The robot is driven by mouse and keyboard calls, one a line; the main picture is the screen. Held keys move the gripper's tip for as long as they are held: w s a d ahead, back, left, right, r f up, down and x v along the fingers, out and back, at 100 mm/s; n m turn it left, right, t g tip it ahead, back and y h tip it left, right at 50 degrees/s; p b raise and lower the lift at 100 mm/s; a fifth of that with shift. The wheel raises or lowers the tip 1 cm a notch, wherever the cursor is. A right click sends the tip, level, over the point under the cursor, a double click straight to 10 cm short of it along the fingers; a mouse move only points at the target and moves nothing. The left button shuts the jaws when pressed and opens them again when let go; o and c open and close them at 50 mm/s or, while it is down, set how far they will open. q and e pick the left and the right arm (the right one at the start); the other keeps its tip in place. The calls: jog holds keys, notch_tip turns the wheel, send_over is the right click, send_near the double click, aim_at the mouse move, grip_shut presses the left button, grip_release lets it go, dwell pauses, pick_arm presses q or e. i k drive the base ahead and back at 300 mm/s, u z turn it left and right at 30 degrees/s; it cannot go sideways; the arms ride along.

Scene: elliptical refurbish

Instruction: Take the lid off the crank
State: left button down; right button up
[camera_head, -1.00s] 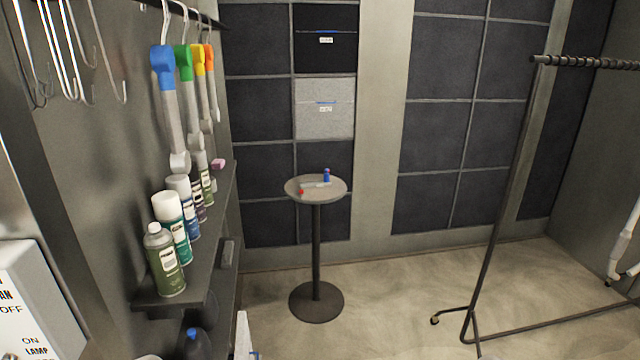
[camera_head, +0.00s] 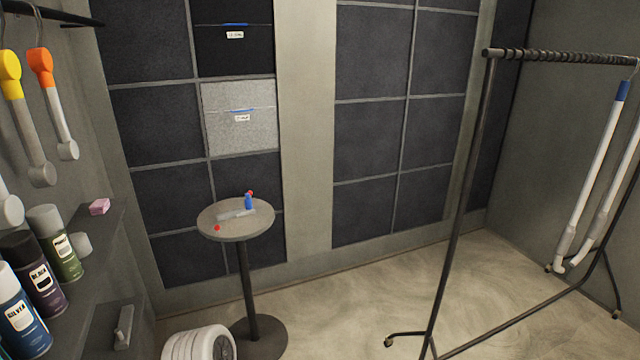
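A small grey bar-shaped part (camera_head: 236,215) lies flat on the round grey table (camera_head: 259,229). A blue upright piece (camera_head: 248,202) stands at its right end. One red spot (camera_head: 217,228) shows near its left end and another (camera_head: 250,193) behind the blue piece. This looks like the crank, but it is too small to tell which part is a lid. Crank-shaped grey pieces with a yellow top (camera_head: 11,75) and an orange top (camera_head: 41,66) hang from hooks at the left wall. Neither of my grippers is in view.
A shelf (camera_head: 95,250) with spray cans and a pink block (camera_head: 99,207) is at left. A metal rack (camera_head: 462,190) with white tubes (camera_head: 598,160) stands at right. A white ribbed object (camera_head: 195,345), unclear, is at the bottom edge. Floor between table and rack is clear.

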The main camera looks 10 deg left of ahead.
aim_at(248, 204)
jog(key=u, duration=0.1)
jog(key=i, duration=1.8)
jog(key=u, duration=0.9)
